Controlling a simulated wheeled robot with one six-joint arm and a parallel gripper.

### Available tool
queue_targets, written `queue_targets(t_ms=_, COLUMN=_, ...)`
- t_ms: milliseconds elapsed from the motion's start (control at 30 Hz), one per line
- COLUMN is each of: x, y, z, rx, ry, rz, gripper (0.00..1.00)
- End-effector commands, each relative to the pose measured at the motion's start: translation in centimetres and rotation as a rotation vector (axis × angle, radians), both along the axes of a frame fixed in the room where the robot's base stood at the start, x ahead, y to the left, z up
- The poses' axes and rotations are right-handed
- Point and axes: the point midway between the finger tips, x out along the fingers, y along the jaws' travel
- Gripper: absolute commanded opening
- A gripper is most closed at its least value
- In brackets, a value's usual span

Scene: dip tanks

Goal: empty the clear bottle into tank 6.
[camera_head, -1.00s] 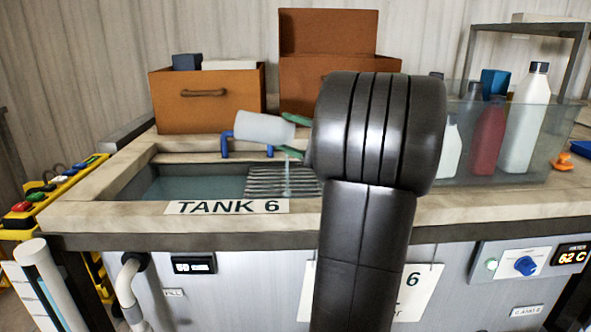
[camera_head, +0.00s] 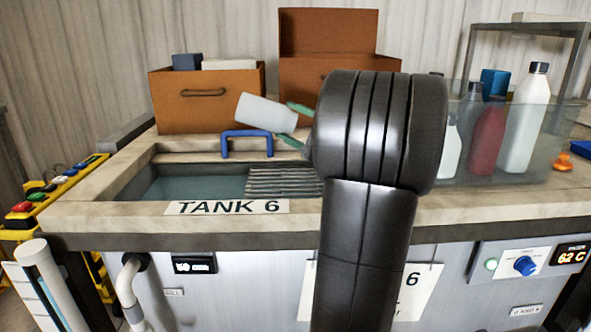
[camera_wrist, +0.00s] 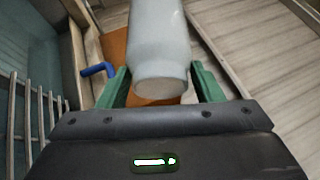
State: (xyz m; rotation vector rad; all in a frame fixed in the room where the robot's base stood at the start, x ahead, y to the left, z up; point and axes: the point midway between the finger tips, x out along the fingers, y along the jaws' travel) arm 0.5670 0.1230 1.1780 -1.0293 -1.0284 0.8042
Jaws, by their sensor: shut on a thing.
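The clear bottle (camera_head: 265,112) looks pale and translucent. It is tilted above the back part of tank 6 (camera_head: 120,205), its left end higher than its right end. My gripper (camera_head: 296,123) is shut on it near its right end, with green fingers on both sides; my arm hides part of the hold. In the wrist view the bottle (camera_wrist: 160,45) lies between the fingers, its narrower end toward the camera. Tank 6 holds bluish liquid (camera_head: 195,188), with a slatted grille (camera_head: 283,182) at its right. No stream shows below the bottle now.
A blue handle (camera_head: 246,133) stands at the tank's back rim. Brown boxes (camera_head: 205,112) stand behind. A clear bin (camera_head: 560,125) with several bottles is at the right. A yellow button rail (camera_head: 60,196) runs along the left.

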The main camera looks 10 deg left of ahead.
Motion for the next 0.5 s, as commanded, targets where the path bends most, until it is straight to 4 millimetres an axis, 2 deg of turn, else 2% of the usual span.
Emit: queue_targets(t_ms=500, x=0.0, y=-0.2, z=1.4, rx=0.069, ry=0.014, rz=0.0, gripper=0.05)
